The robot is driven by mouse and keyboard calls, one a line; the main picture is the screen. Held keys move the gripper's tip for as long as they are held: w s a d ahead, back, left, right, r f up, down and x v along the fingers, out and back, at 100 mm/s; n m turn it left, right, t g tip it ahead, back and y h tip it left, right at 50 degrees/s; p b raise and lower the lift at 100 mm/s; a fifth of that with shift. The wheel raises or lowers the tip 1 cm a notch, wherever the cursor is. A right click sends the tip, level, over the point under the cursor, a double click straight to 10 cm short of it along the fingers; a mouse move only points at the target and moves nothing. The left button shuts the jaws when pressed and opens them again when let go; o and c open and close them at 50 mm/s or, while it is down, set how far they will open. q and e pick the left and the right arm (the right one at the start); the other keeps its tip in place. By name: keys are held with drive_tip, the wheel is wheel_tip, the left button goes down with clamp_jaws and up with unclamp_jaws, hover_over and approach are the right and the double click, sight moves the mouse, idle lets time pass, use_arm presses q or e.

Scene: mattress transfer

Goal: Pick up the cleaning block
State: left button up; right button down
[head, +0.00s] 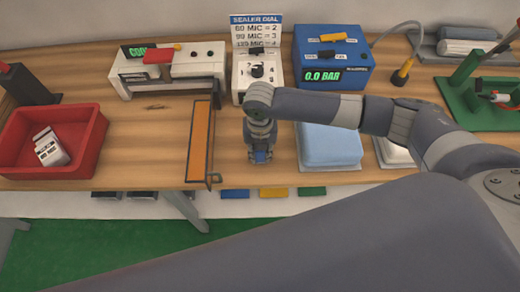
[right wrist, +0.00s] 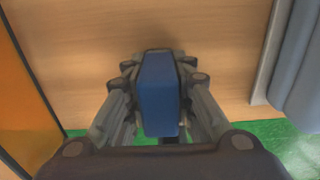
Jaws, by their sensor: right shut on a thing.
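The cleaning block (right wrist: 160,92) is a small blue block, seen in the right wrist view between the fingers of my right gripper (right wrist: 158,88). The fingers are shut on it from both sides. In the head view my right gripper (head: 260,155) points down near the front edge of the wooden bench (head: 145,125), and only a bit of blue shows at its fingers. I cannot tell whether the block touches the bench. My left gripper is not in view.
An orange strip (head: 199,140) in a dark frame lies left of the gripper. A light blue folded pad (head: 330,145) lies to its right. A red bin (head: 85,150) holds a small white item (head: 50,147). A blue gauge box (head: 333,60), a white sealer (head: 170,65) and a dial unit (head: 243,75) stand behind.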

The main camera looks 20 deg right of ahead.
drive_tip(key=shift+r, duration=0.1)
drive_tip(key=shift+w+r+b, duration=0.1)
drive_tip(key=shift+r+b, duration=0.2)
drive_tip(key=shift+r, duration=0.25)
drive_tip(key=shift+s+d+r+b, duration=0.1)
drive_tip(key=shift+s+r+b, duration=0.15)
drive_tip(key=shift+r, duration=0.3)
drive_tip(key=shift+s+r+b, duration=0.15)
drive_tip(key=shift+r+b, duration=0.1)
drive_tip(key=shift+r, duration=0.3)
drive_tip(key=s+d+r+b, duration=0.2)
drive_tip(key=s+d+b, duration=0.15)
drive_tip(key=s, duration=1.15)
use_arm(q)
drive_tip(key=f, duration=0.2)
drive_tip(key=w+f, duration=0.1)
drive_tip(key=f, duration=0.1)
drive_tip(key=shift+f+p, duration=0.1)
drive_tip(key=shift+p, duration=0.3)
use_arm(e)
drive_tip(key=w+d+r+m, duration=0.1)
drive_tip(key=w+r+m, duration=0.3)
drive_tip(key=m, duration=1.2)
drive_tip(key=w+d+r+m, duration=0.1)
drive_tip(key=w+r+m, duration=0.3)
drive_tip(key=m, duration=1.2)
wheel_tip(320, 180, up, 4)
drive_tip(key=shift+r+m, duration=0.15)
drive_tip(key=shift+m, duration=0.25)
